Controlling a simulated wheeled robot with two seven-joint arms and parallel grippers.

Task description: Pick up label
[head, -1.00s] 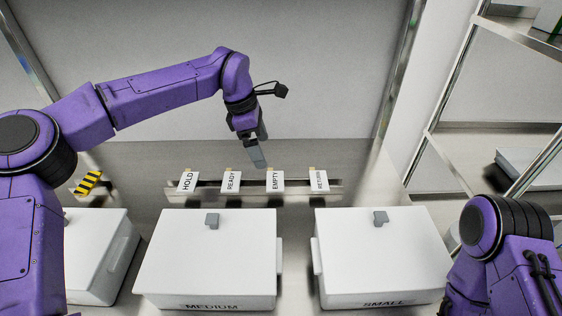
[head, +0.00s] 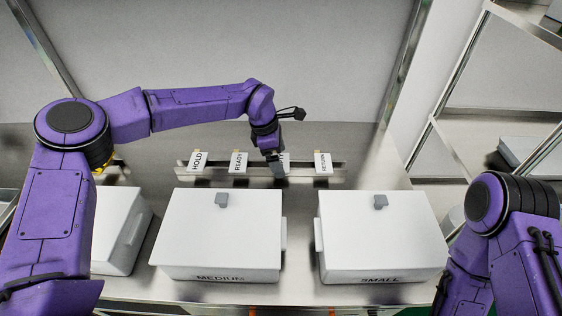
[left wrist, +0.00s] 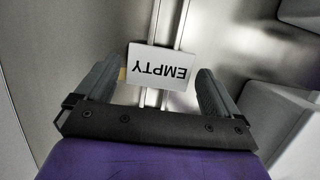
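Several white label cards stand along a metal rail: HOLD (head: 197,160), READY (head: 238,162) and RETURN (head: 323,163). The EMPTY label (left wrist: 158,66) shows upside down in the left wrist view; in the head view it is mostly hidden behind my left gripper (head: 278,168). My left gripper is open, its two fingers (left wrist: 160,72) apart on either side of the EMPTY label, with gaps visible. I cannot tell how far the fingertips are from the card in depth. My right arm is at the right edge; its gripper is out of view.
White lidded boxes marked MEDIUM (head: 220,240) and SMALL (head: 385,240) stand in front of the rail (head: 305,172). Another white box (head: 120,230) is at the left, partly behind my arm. Metal shelving (head: 490,110) stands at the right. The metal table is clear right of the rail.

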